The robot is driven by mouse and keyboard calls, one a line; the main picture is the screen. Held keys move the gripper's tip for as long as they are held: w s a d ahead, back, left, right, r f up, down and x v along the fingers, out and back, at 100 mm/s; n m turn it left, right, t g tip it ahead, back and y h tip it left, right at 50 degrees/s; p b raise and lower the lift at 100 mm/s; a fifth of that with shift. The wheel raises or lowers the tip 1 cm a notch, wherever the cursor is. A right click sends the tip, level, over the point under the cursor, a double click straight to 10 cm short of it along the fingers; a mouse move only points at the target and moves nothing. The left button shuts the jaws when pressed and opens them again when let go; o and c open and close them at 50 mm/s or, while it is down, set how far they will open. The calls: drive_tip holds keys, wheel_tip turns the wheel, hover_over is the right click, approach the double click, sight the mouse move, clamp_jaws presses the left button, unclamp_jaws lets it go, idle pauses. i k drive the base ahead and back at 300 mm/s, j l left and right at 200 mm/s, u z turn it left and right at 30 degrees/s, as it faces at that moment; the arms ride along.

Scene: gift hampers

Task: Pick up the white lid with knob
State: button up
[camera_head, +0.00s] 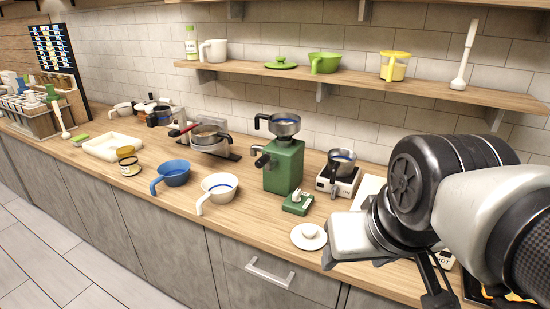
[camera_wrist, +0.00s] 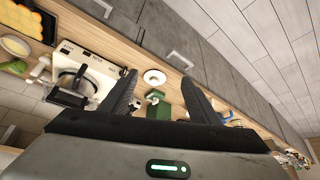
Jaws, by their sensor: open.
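The white lid with knob (camera_head: 309,236) lies flat on the wooden counter near its front edge, knob up. It is just left of my gripper in the head view. In the wrist view the lid (camera_wrist: 155,77) shows whole beyond the fingers, framed by the gap between their tips. My gripper (camera_wrist: 158,78) is open and empty, apart from the lid. In the head view my arm comes in from the right and hides part of the counter there.
A small green device (camera_head: 297,202) sits just behind the lid, with a green grinder (camera_head: 284,166) behind that. A white bowl (camera_head: 219,188) and a blue bowl (camera_head: 173,173) stand to the left. A wall shelf (camera_head: 365,78) runs above the counter.

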sight(307, 236)
drive_tip(key=z, duration=1.7)
drive_tip(key=j+u, duration=0.35)
drive_tip(key=j, duration=0.45)
drive_tip(key=i+j+u, duration=0.15)
drive_tip(key=j+u, duration=0.2)
drive_tip(key=j, duration=0.4)
